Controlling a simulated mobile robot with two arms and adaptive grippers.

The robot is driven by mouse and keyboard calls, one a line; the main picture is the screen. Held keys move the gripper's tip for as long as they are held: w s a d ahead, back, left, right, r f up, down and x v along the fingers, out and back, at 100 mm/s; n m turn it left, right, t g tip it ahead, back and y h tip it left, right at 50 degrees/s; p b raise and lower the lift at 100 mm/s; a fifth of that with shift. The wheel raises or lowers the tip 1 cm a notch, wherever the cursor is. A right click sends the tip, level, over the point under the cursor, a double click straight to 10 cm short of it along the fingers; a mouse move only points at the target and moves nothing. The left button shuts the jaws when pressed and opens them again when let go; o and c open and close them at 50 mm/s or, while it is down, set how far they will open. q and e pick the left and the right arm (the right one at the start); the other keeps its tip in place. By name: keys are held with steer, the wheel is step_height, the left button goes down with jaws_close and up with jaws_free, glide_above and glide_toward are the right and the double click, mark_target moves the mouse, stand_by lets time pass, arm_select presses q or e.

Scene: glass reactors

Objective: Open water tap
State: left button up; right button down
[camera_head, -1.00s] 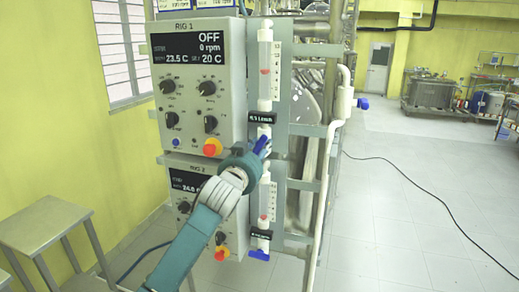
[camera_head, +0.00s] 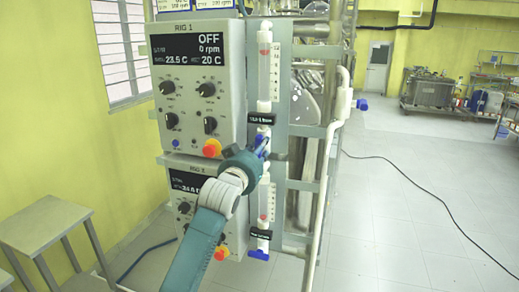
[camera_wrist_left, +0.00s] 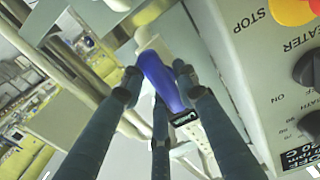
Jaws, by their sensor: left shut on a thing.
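The blue tap handle (camera_head: 263,142) is at the foot of the upper flow meter, just right of the RIG 1 panel. My left gripper (camera_head: 261,152) is at this handle and hides part of it. In the left wrist view the blue handle (camera_wrist_left: 160,82) lies between the dark fingers of my left gripper (camera_wrist_left: 158,92), which are shut on it. The upper flow meter (camera_head: 264,82) is a clear upright tube with a red float in its upper part. A small black display (camera_head: 262,118) sits below it; its figures are too blurred to read surely. My right gripper is not in view.
The RIG 1 panel (camera_head: 197,85) reads OFF, 0 rpm. A red-and-yellow stop button (camera_head: 212,148) is close to my left gripper. A lower flow meter (camera_head: 266,204) has its own blue tap (camera_head: 259,255). A grey table (camera_head: 45,228) stands at left; the floor at right is mostly clear.

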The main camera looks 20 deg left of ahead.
arm_select(q)
steer(key=shift+d+f, duration=0.1)
steer(key=shift+f, duration=0.1)
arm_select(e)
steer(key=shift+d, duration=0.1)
arm_select(q)
steer(key=o, duration=1.1)
steer(key=shift+r, duration=0.1)
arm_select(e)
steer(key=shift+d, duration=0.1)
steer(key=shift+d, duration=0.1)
arm_select(q)
steer(key=s, duration=1.2)
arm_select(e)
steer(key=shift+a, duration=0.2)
